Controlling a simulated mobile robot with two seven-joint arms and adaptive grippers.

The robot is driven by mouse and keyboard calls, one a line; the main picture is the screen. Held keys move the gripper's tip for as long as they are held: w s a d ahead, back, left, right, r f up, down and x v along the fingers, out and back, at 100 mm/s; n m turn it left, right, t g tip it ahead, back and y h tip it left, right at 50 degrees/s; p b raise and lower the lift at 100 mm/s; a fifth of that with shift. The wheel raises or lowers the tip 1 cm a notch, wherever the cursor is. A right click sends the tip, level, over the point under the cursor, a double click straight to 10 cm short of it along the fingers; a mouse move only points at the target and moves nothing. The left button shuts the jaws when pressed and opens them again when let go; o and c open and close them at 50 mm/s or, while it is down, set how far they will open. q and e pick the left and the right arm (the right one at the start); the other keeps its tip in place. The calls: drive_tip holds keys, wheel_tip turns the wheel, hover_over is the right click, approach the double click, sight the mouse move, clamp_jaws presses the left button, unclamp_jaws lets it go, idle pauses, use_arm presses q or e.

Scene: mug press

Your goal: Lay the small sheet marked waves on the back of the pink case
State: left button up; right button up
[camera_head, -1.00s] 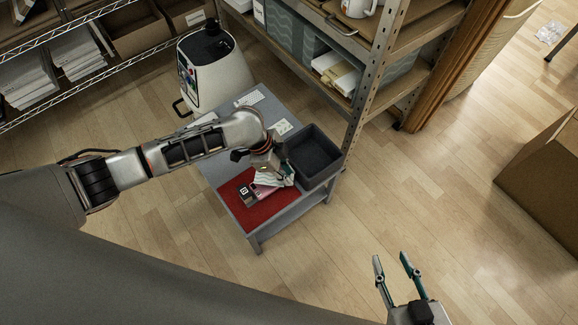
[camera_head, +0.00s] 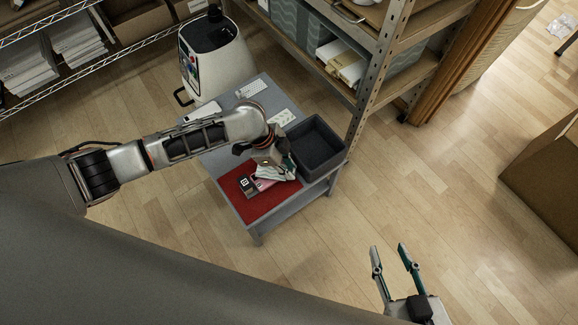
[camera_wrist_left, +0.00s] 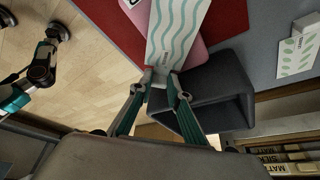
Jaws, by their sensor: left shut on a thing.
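My left gripper (camera_head: 287,167) is shut on the near end of a small white sheet with teal waves (camera_wrist_left: 178,35). The sheet also shows in the head view (camera_head: 268,173), over the pink case (camera_head: 264,184). In the left wrist view the pink case (camera_wrist_left: 204,57) shows on both sides of the sheet, which hides its middle. I cannot tell whether sheet and case touch. The case lies on the red mat (camera_head: 232,187). My right gripper (camera_head: 391,258) is open and empty, away from the table.
A dark grey bin (camera_head: 313,145) stands right beside the left gripper. A dark card (camera_head: 247,186) lies at the case's left. Another patterned sheet (camera_head: 281,118) and a keypad (camera_head: 251,88) lie further back. A white machine (camera_head: 216,62) and metal shelving (camera_head: 385,65) stand behind.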

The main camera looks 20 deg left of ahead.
use_arm(q)
drive_tip(key=shift+f, duration=0.25)
drive_tip(key=shift+f, duration=0.2)
drive_tip(key=o, duration=0.8)
drive_tip(key=shift+r, duration=0.1)
drive_tip(key=shift+r, duration=0.1)
drive_tip(key=shift+a+r, duration=0.1)
drive_tip(key=shift+r, duration=0.1)
drive_tip(key=v, duration=0.7)
drive_tip(key=shift+a, duration=0.15)
